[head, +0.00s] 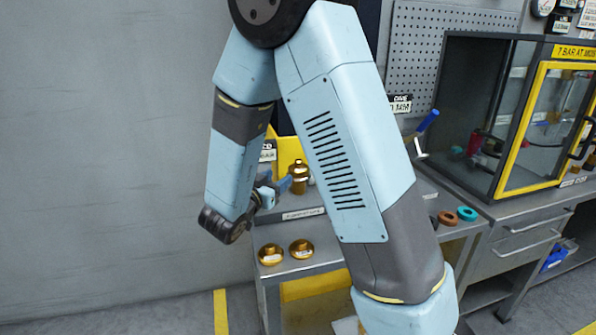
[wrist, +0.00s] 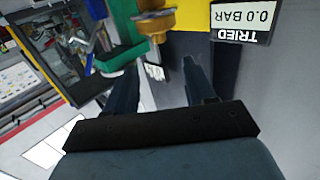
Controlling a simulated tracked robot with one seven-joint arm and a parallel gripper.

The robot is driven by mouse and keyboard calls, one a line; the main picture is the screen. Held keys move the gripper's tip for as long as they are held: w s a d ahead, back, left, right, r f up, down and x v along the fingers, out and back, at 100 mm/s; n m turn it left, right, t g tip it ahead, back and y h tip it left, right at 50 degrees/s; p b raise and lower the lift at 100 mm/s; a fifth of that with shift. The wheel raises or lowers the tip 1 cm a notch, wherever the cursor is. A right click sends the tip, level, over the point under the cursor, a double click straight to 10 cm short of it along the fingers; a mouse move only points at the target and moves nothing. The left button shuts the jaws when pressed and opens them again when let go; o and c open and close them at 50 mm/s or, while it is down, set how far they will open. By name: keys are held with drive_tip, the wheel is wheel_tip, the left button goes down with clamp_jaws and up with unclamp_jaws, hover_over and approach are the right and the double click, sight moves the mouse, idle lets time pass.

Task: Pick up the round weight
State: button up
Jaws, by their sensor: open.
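A brass, rounded piece with a narrow top (head: 299,178) stands on the bench's raised back part, just right of my gripper (head: 280,187) in the head view. Two low round brass pieces with pale labels, a left one (head: 270,254) and a right one (head: 301,249), sit on the lower bench top. I cannot tell which of these is the round weight. In the wrist view a brass piece (wrist: 156,22) shows beyond the fingertips of my gripper (wrist: 161,68), toward the upper middle. The gripper is open, with nothing between its fingers.
A yellow panel (head: 289,152) stands behind the brass piece.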

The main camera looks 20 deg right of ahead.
sight(296, 164)
drive_tip(key=x, duration=0.7)
drive_tip(key=shift+s+d+f, duration=0.1)
drive_tip(key=shift+d, duration=0.1)
drive_tip(key=shift+x, duration=3.2)
drive_tip(key=shift+a, duration=0.2)
clamp_jaws()
